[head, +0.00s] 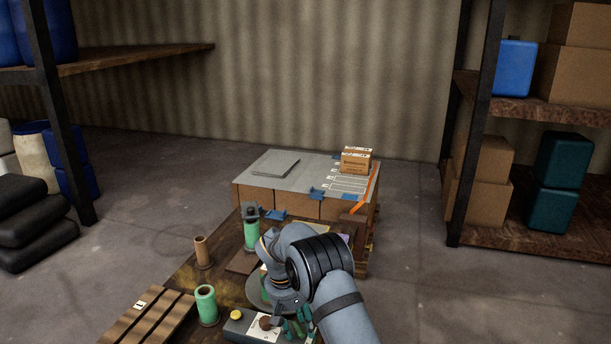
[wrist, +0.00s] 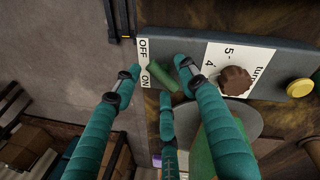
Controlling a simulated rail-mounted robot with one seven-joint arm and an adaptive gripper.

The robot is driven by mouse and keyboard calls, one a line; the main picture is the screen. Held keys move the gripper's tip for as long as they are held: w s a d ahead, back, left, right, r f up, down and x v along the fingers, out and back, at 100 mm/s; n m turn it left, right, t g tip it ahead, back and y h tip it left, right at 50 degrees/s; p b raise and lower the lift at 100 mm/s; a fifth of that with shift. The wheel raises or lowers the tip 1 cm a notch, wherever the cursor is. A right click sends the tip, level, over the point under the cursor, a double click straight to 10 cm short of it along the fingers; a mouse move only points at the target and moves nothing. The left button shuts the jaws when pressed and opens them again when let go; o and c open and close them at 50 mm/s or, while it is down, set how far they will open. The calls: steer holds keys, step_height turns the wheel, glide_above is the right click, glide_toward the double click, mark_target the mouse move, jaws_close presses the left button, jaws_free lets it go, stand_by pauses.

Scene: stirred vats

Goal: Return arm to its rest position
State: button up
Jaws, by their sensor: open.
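My arm reaches down over the wooden bench in the head view, with my gripper (head: 299,322) low beside the control box (head: 238,325). In the wrist view my gripper (wrist: 160,76) shows teal fingers spread open and empty, around the green switch lever (wrist: 160,76) near the ON and OFF labels. I cannot tell whether a finger touches the lever. The box (wrist: 190,43) also carries a brown knob (wrist: 235,80) on a numbered white plate and a yellow button (wrist: 299,88). A round grey disc (wrist: 247,117) lies partly hidden behind the fingers.
Green cylinders (head: 207,305), a brown tube (head: 203,252) and a slatted pallet (head: 146,315) stand on the bench left of my arm. Behind is a grey-topped stand (head: 262,178) with a small carton (head: 356,160).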

steer(key=shift+f, duration=0.15)
stand_by(0.3)
step_height(320, 180, up, 12)
steer(key=a, duration=0.2)
steer(key=f, duration=0.4)
steer(key=d+f, duration=0.1)
steer(key=f, duration=0.3)
steer(key=d+f, duration=0.1)
steer(key=f, duration=0.3)
steer(key=shift+d+f, duration=0.1)
steer(key=shift+f, duration=0.15)
steer(key=shift+r+n, duration=0.3)
steer(key=shift+n, duration=0.4)
steer(key=shift+f+n+t+p, duration=0.1)
steer(key=shift+n+t+p, duration=0.35)
steer(key=shift+n, duration=0.85)
